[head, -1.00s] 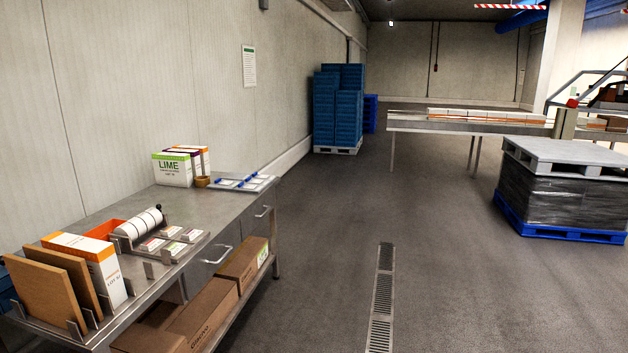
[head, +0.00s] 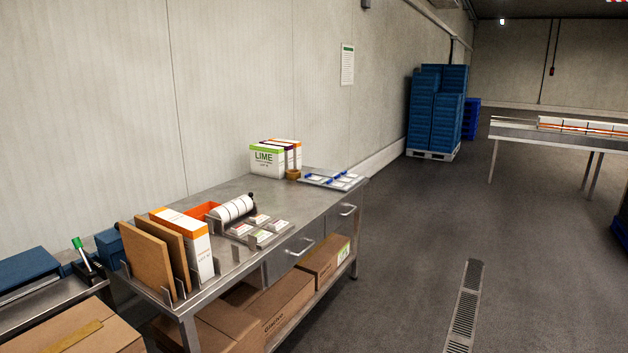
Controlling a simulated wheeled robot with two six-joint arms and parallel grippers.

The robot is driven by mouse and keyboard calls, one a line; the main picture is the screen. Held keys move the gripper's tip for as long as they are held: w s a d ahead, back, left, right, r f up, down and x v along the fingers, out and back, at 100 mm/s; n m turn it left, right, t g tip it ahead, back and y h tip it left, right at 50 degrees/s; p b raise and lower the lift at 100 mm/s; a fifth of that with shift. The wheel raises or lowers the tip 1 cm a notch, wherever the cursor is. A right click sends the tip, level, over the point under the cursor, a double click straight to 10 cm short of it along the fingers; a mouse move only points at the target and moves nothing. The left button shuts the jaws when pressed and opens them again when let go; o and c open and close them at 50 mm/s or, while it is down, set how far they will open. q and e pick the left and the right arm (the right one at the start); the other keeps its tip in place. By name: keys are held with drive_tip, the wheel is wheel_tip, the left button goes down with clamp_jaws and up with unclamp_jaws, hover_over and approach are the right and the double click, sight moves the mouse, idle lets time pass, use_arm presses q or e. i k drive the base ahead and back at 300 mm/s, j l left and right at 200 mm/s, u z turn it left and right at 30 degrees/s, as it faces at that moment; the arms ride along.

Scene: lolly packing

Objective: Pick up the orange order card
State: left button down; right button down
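I cannot make out an orange order card for certain. On the steel bench (head: 225,192), several small white stacks with coloured print (head: 260,219) lie in a low holder, too small to read. A flat pale tray with blue clips (head: 332,180) lies at the bench's far end; its contents are too small to tell. An orange bin (head: 201,211) sits behind white rolls (head: 233,208). Neither of my grippers is in view.
Brown boards (head: 146,262) and an orange-topped white carton (head: 190,236) stand at the bench's near end. A LIME carton (head: 267,161) stands at the back. Brown boxes (head: 290,308) fill the lower shelf. The floor (head: 410,240) right of the bench is clear.

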sight(307, 175)
drive_tip(key=i+l+z, duration=0.35)
drive_tip(key=i, duration=0.35)
drive_tip(key=i+z, duration=0.3)
drive_tip(key=i, duration=2.35)
